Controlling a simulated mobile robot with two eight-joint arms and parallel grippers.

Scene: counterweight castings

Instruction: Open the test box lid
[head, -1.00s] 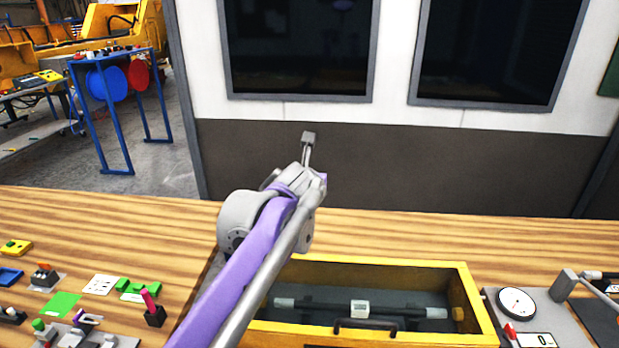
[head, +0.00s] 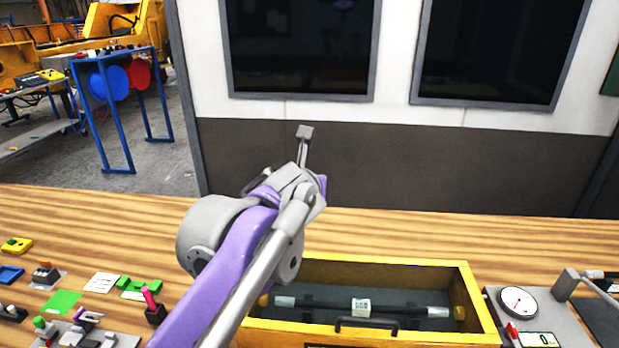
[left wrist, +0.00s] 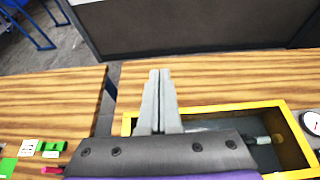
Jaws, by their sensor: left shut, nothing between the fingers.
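The test box (head: 440,265) is a yellow box at the front of the wooden bench, right of my left arm. Its top is uncovered, and a dark bar with a pale label (head: 361,307) shows inside. A dark handle (head: 366,323) is at its front. I cannot make out a separate lid. The box also shows in the left wrist view (left wrist: 235,107), right of and behind my fingers. My left gripper (left wrist: 160,72) is shut and empty, in front of the box's left end in that view. In the head view its fingers are hard to make out beyond the arm. My right gripper is not in view.
A dial gauge (head: 517,301) stands right of the box. Small green, yellow and blue parts and a pink-handled switch (head: 149,298) lie on the left of the bench. A wall with dark windows (head: 300,50) is behind. The bench (head: 420,235) behind the box is clear.

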